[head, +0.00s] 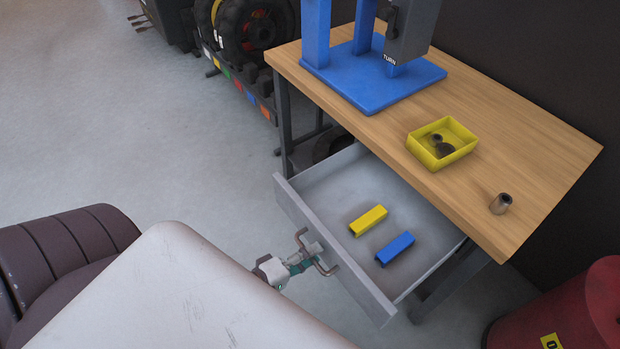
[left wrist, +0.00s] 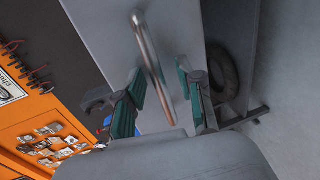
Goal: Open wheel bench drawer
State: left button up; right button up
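The wheel bench drawer (head: 361,289) is pulled out from under the wooden bench (head: 520,140), and its inside shows. A yellow block (head: 368,220) and a blue block (head: 395,248) lie on its floor. The bar handle (head: 331,271) is on the drawer's front. My left gripper (head: 308,256) is at the handle. In the left wrist view, the teal-padded fingers of the gripper (left wrist: 160,80) stand apart, with the handle bar (left wrist: 150,50) running between them. A gap shows beside the bar; I cannot tell whether either finger touches it. My right gripper is not in view.
A blue press stand (head: 375,85), a yellow bin (head: 443,143) with dark parts and a small metal cylinder (head: 501,204) are on the bench top. A red drum (head: 565,315) stands at the lower right. Tyres (head: 255,30) stand behind.

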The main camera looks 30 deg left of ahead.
pick_arm(q)
jog(key=v, duration=1.2)
dwell(0.5)
